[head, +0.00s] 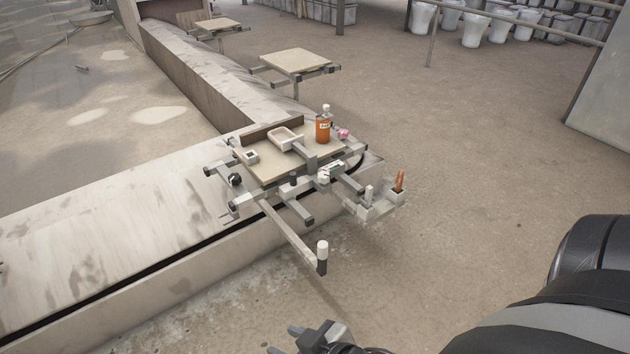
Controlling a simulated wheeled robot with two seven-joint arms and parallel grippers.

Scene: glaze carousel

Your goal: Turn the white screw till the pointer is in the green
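A small white knob (323,175), which looks like the white screw, sits on the front side of the carousel station. Just behind it is a small pale gauge (334,167) with a hint of green. It is too small to tell where its pointer stands. My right gripper (284,340) is at the bottom edge, well in front of and below the station. Its two fingers are apart with nothing seen between them, and part of it is cut off by the frame. My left gripper is out of view.
A white-topped handle (322,251) stands on a bar jutting towards me. The station board (265,172) carries a white dish (285,138) and an orange bottle (323,128). An orange tool (400,181) stands in a holder at right. Open floor (480,190) lies to the right.

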